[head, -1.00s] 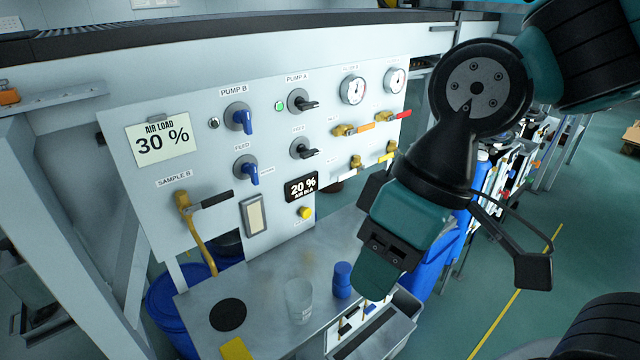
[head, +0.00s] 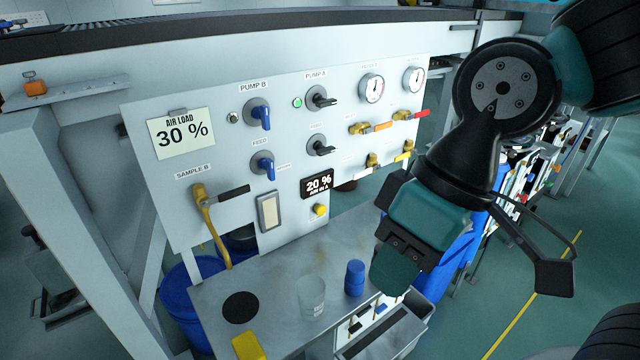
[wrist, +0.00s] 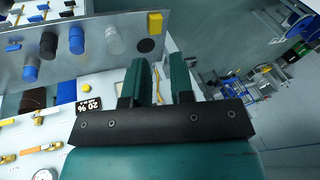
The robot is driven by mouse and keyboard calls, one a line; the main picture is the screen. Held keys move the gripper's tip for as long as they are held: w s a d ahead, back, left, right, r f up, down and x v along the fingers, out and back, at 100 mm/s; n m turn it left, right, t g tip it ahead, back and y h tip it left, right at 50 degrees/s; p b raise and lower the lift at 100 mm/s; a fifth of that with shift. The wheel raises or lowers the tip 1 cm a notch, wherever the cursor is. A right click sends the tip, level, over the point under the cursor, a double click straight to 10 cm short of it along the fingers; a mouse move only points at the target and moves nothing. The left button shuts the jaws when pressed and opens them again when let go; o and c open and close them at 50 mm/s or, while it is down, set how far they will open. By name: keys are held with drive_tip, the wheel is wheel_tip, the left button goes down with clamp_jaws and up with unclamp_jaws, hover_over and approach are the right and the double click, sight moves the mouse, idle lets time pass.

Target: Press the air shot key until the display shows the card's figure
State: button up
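The card (head: 182,134) at the panel's upper left reads AIR LOAD 30 %. The dark display (head: 317,184) low on the panel reads 20 %, with small text below it. The round yellow key (head: 320,210) sits just under the display. In the wrist view the display (wrist: 89,105) and the yellow key (wrist: 86,87) lie left of the fingers. My gripper (head: 398,272) hangs in front of the panel, right of the key and apart from it. In the wrist view my gripper (wrist: 160,75) has its two teal fingers spread, with nothing between them.
Blue-handled and black knobs, gauges (head: 371,88) and brass valves cover the panel (head: 225,140). A brass sample tap (head: 205,215) juts out at left. On the bench (head: 275,280) below stand a clear beaker (head: 311,297), a blue bottle (head: 355,278) and a yellow block (head: 248,346).

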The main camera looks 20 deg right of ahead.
clamp_jaws()
idle(1.4)
